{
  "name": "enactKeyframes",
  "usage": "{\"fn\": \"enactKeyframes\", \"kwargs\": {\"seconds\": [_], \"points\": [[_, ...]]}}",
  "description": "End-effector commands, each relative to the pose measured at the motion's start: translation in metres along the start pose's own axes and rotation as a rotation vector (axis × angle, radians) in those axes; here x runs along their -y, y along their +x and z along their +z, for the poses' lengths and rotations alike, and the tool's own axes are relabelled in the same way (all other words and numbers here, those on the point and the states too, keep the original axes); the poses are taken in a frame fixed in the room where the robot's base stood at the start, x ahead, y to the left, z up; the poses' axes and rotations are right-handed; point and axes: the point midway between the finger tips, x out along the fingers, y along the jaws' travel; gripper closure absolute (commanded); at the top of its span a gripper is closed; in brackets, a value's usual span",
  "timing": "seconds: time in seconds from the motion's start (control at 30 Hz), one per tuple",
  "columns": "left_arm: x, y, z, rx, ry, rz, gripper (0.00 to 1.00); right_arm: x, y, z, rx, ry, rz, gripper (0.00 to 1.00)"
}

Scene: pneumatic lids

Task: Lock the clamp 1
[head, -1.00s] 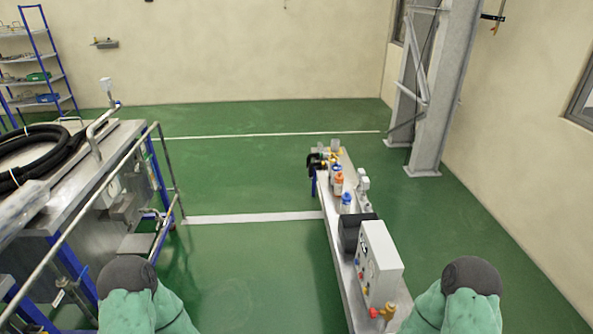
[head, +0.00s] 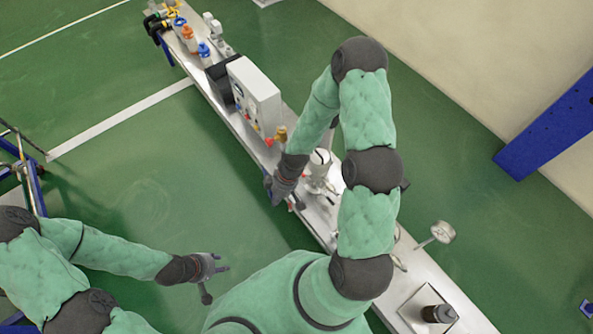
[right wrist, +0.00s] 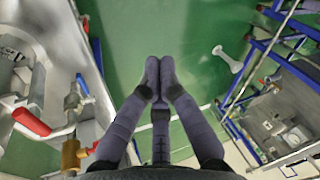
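My right gripper (head: 283,186) is over the bench edge, beside a pale metal fitting (head: 320,165) in the head view. In the right wrist view my right gripper (right wrist: 160,66) has its fingertips together with nothing visible between them. A red lever (right wrist: 31,122) on metal pipework is left of the fingers, apart from them. No part can be told for certain as clamp 1. My left gripper (head: 221,264) is left of the bench over the floor, its fingers apart and empty.
The long metal bench (head: 456,292) runs diagonally and carries a control box (head: 256,94), a brass fitting (head: 279,133) and a dark cylinder (head: 438,313). A blue-handled valve (right wrist: 75,98) shows in the right wrist view.

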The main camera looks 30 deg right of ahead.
Motion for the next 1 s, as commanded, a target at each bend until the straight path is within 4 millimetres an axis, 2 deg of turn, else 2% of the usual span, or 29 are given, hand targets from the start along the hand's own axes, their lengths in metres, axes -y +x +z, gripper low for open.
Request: {"fn": "enactKeyframes", "kwargs": {"seconds": [0.03, 0.1, 0.3, 0.5, 0.6, 0.77, 0.87, 1.0], "points": [[0.001, 0.002, 0.0, 0.0, 0.0, 0.0, 0.6, -0.013, -0.01, -0.002, -0.003, -0.082, 0.003, 1.0], [0.001, 0.003, 0.0, 0.0, 0.0, 0.0, 0.6, -0.028, -0.023, -0.004, -0.003, -0.209, -0.002, 1.0], [0.002, 0.005, 0.0, 0.0, 0.0, 0.0, 0.6, -0.065, -0.066, -0.004, -0.007, -0.576, -0.018, 1.0], [0.003, 0.008, 0.0, 0.0, 0.0, 0.0, 0.6, -0.088, -0.104, 0.001, -0.017, -0.868, -0.035, 1.0], [0.003, 0.008, 0.0, 0.0, 0.0, 0.0, 0.6, -0.094, -0.116, 0.003, -0.022, -0.955, -0.041, 1.0], [0.003, 0.009, 0.0, 0.0, 0.0, 0.0, 0.6, -0.096, -0.119, 0.004, -0.025, -1.01, -0.045, 1.0], [0.004, 0.011, 0.0, 0.0, 0.0, 0.0, 0.6, -0.096, -0.11, 0.004, -0.025, -1.013, -0.047, 1.0], [0.006, 0.016, -0.001, 0.0, 0.0, 0.0, 0.6, -0.094, -0.087, 0.004, -0.025, -1.012, -0.049, 1.0]]}}
